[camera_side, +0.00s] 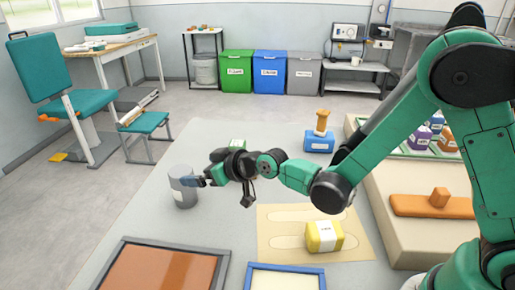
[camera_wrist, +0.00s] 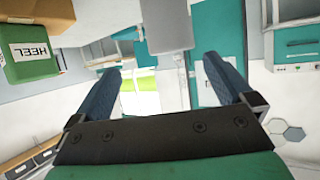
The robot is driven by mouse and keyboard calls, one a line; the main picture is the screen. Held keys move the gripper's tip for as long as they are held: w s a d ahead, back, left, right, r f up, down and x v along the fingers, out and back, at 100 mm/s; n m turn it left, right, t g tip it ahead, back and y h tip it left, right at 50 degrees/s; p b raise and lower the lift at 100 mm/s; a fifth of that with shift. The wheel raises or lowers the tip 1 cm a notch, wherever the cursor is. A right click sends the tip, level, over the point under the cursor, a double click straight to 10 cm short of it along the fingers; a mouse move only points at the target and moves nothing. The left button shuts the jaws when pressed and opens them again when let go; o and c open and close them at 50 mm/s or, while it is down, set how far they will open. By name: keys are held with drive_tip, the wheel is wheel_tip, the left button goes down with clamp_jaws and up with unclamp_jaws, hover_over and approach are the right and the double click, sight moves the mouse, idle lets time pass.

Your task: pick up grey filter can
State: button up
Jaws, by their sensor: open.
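The grey filter can (camera_side: 183,188), a cylinder with a pale label, stands upright on the grey work table in the side view. My gripper (camera_side: 199,181) is level with it, its fingers pointing left at the can's right side. Whether they touch it cannot be told from this view. In the wrist view, which looks upside down, the can (camera_wrist: 168,26) hangs in from the top edge, centred ahead of the gap of my open gripper (camera_wrist: 161,64). Nothing shows between the fingers there. Only part of the can is in that view.
A yellow block (camera_side: 325,236) lies on a tan sheet. A blue block (camera_side: 319,143) stands behind. Framed trays (camera_side: 120,244) line the front. Table left of the can is clear.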

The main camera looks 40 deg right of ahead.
drive_tip(key=shift+w+a+f+t+y, duration=0.2)
drive_tip(key=shift+a+f, duration=0.2)
drive_tip(key=shift+f, duration=0.15)
drive_tip(key=shift+w+a+f+t+y, duration=0.1)
drive_tip(key=shift+w+a+f, duration=0.1)
drive_tip(key=shift+a+f, duration=0.25)
drive_tip(key=shift+x, duration=2.7)
drive_tip(key=shift+f, duration=0.1)
drive_tip(key=c, duration=1.4)
drive_tip(key=shift+c, duration=0.2)
